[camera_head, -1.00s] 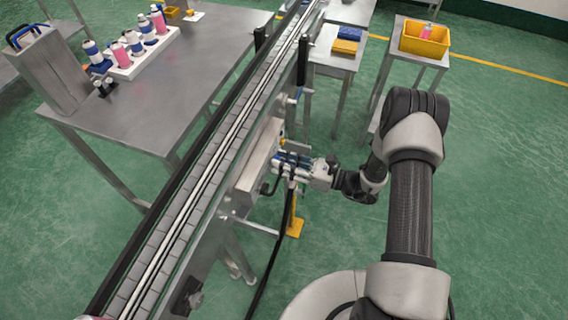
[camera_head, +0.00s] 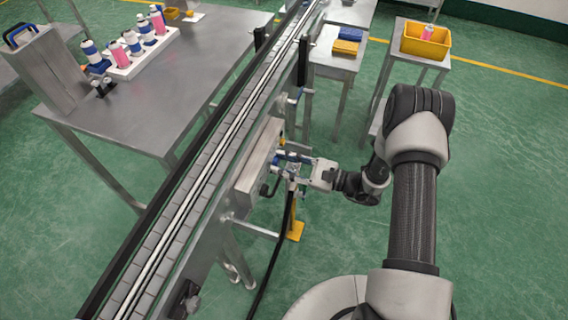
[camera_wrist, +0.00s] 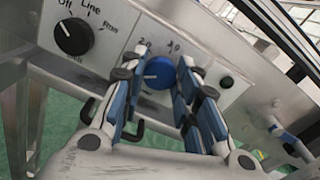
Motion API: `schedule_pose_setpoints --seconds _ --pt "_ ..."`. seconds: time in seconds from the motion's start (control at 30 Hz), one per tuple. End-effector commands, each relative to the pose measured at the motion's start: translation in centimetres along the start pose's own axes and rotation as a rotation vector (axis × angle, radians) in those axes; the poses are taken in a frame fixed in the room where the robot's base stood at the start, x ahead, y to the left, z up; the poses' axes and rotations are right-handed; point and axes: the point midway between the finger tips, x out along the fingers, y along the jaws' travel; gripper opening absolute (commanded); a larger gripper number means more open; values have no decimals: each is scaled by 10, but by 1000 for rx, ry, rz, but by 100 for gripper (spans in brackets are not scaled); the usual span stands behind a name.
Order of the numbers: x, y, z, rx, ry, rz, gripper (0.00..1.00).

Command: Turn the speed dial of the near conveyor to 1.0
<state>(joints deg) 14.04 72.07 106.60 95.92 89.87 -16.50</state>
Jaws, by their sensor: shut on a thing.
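The near conveyor (camera_head: 186,213) runs diagonally through the head view, with a metal control box (camera_head: 258,155) on its right side. In the wrist view the round blue speed dial (camera_wrist: 160,73) sits on the grey panel, with small printed numbers above it, partly hidden. A pale mark shows on its left side, but I cannot read its setting. My gripper (camera_wrist: 163,72) has one blue-padded finger on each side of the dial and is shut on it. In the head view my gripper (camera_head: 281,160) reaches the box from the right; the dial is hidden there.
A black selector knob (camera_wrist: 73,36) marked Off and Line is left of the dial, and a small black button (camera_wrist: 226,82) is right. A table (camera_head: 150,110) with bottles in a white rack (camera_head: 140,58) stands left. A yellow bin (camera_head: 425,40) is at back right.

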Motion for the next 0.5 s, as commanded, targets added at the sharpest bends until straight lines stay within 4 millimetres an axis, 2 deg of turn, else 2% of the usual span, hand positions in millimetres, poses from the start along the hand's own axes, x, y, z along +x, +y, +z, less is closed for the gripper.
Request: schedule_pose_setpoints --seconds 0.37,0.4,0.5 --pt "0 0 0 -5 0 0 5" --pt "0 0 0 -5 0 0 31" --pt "0 0 0 -5 0 0 38"
